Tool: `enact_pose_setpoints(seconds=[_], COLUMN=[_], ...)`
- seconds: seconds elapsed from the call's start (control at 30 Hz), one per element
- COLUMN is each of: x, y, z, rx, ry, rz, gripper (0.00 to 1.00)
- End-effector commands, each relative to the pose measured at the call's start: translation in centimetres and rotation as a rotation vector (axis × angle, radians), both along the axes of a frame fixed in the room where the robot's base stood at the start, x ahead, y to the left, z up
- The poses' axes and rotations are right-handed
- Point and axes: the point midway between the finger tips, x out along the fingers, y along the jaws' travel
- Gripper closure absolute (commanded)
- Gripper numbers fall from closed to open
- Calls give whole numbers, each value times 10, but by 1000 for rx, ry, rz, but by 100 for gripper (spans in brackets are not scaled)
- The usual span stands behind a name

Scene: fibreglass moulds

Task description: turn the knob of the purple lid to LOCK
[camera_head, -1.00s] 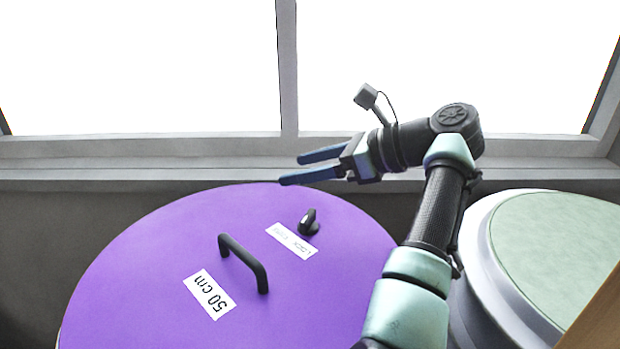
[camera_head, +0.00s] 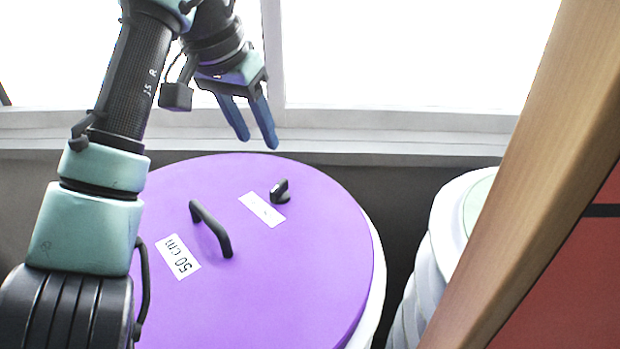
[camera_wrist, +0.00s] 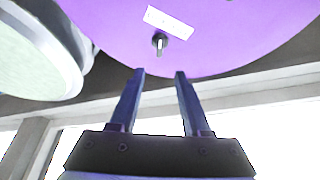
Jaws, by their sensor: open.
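The purple lid (camera_head: 300,290) is a large round disc on a white container, with a black bar handle (camera_head: 212,230) near its middle. A small black knob (camera_head: 280,191) stands near the lid's far edge, beside a white label (camera_head: 262,210) whose text I cannot read now. My gripper (camera_head: 256,142) is open and empty, its blue fingers pointing down above and beyond the lid's far edge, left of the knob in the head view. In the wrist view the knob (camera_wrist: 159,41) lies ahead of and between the fingertips (camera_wrist: 160,72), apart from them.
A white label reading "50 cm" (camera_head: 178,257) is on the lid. A second white container with a pale green top (camera_head: 478,205) stands to the right. A wooden post (camera_head: 530,180) crosses the right side. A window sill (camera_head: 390,145) runs behind the lid.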

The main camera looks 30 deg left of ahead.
Motion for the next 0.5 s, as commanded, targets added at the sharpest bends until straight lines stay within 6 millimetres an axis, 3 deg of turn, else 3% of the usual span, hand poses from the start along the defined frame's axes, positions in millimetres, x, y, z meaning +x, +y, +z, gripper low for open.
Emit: enact_pose_setpoints(seconds=[0.17,0.5], x=[5,30], y=[0,1], z=[-14,-75], rx=[-15,-12], ry=[-1,4], rz=[8,8], gripper=[52,52])
